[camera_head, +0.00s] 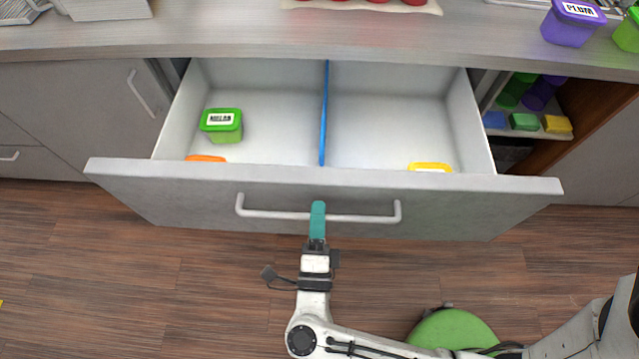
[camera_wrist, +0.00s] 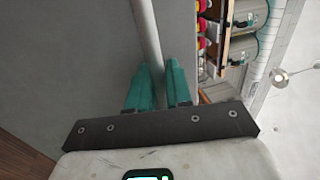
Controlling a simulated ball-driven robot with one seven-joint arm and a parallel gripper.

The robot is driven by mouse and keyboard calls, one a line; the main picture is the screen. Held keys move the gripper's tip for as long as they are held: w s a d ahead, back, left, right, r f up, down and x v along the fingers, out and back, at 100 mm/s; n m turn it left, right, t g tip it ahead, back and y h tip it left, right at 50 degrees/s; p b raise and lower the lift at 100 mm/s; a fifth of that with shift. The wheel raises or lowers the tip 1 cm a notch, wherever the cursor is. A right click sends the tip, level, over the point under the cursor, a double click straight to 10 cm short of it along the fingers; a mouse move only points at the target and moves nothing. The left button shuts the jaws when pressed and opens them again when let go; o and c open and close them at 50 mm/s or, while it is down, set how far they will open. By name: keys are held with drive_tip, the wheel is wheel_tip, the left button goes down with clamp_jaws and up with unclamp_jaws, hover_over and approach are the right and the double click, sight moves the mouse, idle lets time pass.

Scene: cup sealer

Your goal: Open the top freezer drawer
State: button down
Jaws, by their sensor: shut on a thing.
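The drawer (camera_head: 380,185) is pulled well out from under the counter, with a grey front and a white inside. A blue divider (camera_head: 324,110) splits it into two compartments. Its light bar handle (camera_head: 265,213) runs across the front and also shows in the wrist view (camera_wrist: 147,35). My gripper (camera_head: 318,210) has teal fingers and is shut on the handle near its middle. In the wrist view the fingers of my gripper (camera_wrist: 160,80) lie on either side of the bar. The left compartment holds a green box labelled MELON (camera_head: 222,125) and part of an orange thing (camera_head: 206,158).
A yellow thing (camera_head: 430,167) lies at the front of the right compartment. An open shelf (camera_head: 530,110) with coloured boxes is at right. The counter (camera_head: 230,38) above bears a purple PLUM box (camera_head: 572,22). A green round thing (camera_head: 452,330) is on the floor at lower right.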

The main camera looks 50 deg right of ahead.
drive_tip(key=shift+r+v, duration=0.2)
drive_tip(key=shift+v, duration=0.7)
drive_tip(key=shift+r+v, duration=0.15)
drive_tip(key=shift+v, duration=0.75)
drive_tip(key=c, duration=1.2)
unclamp_jaws()
drive_tip(key=shift+b+v, duration=1.6)
drive_tip(key=shift+v, duration=3.9)
